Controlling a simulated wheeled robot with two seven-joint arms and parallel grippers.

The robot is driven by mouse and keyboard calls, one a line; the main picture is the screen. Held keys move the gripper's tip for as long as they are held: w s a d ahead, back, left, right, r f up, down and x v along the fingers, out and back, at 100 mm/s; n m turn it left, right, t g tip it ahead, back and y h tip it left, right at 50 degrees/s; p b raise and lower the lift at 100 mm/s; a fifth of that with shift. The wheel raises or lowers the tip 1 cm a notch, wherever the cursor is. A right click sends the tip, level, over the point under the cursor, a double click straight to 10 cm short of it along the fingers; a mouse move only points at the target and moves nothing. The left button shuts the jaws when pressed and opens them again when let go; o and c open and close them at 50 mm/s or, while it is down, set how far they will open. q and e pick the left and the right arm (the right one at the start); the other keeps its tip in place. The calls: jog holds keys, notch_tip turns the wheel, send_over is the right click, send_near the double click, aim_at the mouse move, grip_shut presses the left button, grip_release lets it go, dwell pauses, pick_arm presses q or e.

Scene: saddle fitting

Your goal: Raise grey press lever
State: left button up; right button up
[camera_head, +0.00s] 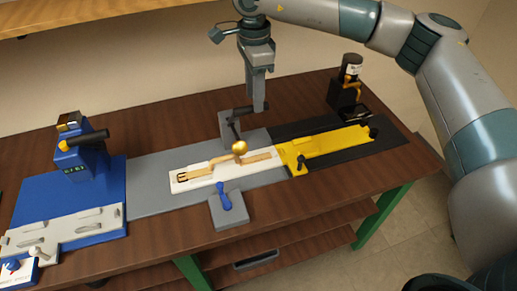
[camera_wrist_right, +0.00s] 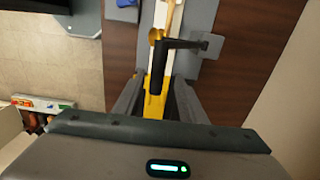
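The grey press lever (camera_head: 235,113) is a dark bar on a grey bracket (camera_head: 227,127) behind the white strip holder. In the right wrist view, its dark handle (camera_wrist_right: 158,66) points toward my gripper, its near end between the fingertips. My right gripper (camera_head: 260,104) reaches down beside the lever's right end in the head view. In the right wrist view my right gripper (camera_wrist_right: 157,86) has its fingers apart, with the handle and yellow fixture showing between them. I cannot tell whether a finger touches the handle. My left gripper is not in view.
A white holder (camera_head: 180,187) carries a tan strap with a gold knob (camera_head: 239,147). A blue lever (camera_head: 223,196) stands in front. A yellow fixture (camera_head: 335,142) lies right. A blue machine (camera_head: 75,190) stands left. A black device (camera_head: 347,92) is at the back right.

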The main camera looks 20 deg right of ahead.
jog(key=shift+r, duration=1)
